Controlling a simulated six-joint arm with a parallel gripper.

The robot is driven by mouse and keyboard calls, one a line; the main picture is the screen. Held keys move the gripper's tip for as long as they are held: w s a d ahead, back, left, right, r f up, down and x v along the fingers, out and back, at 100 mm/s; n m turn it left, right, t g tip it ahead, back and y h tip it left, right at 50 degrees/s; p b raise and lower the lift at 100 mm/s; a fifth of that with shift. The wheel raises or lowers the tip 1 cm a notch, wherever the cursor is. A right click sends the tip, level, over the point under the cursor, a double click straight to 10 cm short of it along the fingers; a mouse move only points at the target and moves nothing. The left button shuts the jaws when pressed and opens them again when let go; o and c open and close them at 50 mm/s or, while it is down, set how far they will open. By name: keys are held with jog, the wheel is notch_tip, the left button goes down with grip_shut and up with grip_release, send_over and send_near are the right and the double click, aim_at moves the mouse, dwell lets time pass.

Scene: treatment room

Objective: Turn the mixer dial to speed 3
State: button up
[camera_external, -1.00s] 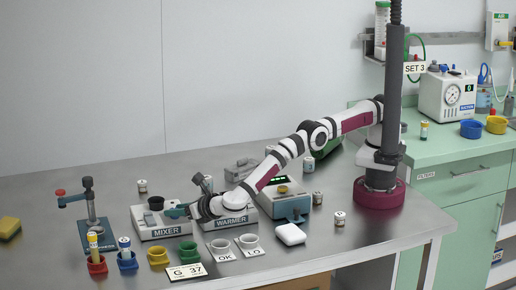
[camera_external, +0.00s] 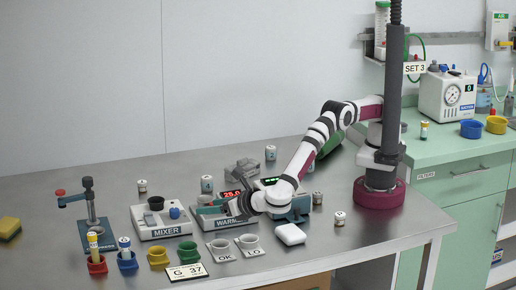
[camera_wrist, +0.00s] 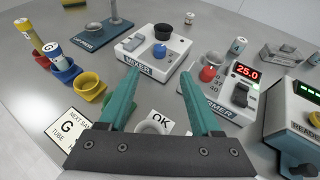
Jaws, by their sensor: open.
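The mixer (camera_external: 150,234) is a pale box labelled MIXER with a black cup on top; it also shows at the top of the wrist view (camera_wrist: 133,54). Its blue dial (camera_external: 175,212) is uncovered; in the wrist view the dial (camera_wrist: 159,51) lies beyond my fingertips. The number it points to is too small to read. A SET 3 sign (camera_external: 415,69) hangs by the dark column. My gripper (camera_external: 207,206) is open and empty, right of the dial and above the warmer area. Its green fingers (camera_wrist: 160,74) are spread apart, not touching the dial.
The warmer (camera_wrist: 218,92), with a red knob and a red 25.0 display, is right of the mixer. The reader (camera_wrist: 296,118) stands farther right. Colored cups (camera_external: 158,257), tube holders and OK and LO cards line the front.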

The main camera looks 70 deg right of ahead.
jog(key=shift+s+a+r, duration=0.15)
jog(key=shift+s+r, duration=0.05)
jog(key=shift+s, duration=0.3)
jog(key=w+d+m+g, duration=0.1)
jog(key=d+m+g, duration=0.1)
jog(key=w+d+m+g, duration=0.1)
jog(key=w+d+m, duration=0.1)
jog(key=w+d+m+g, duration=0.2)
jog(key=m, duration=0.1)
jog(key=shift+d+f+g, duration=0.1)
jog(key=shift+d+g, duration=0.05)
jog(key=shift+g, duration=0.15)
jog(key=m+g+y, duration=0.5)
jog(key=m+y, duration=0.2)
jog(key=m, duration=0.8)
send_near(175, 209)
jog(key=x, duration=0.8)
jog(key=shift+f, duration=0.3)
grip_shut()
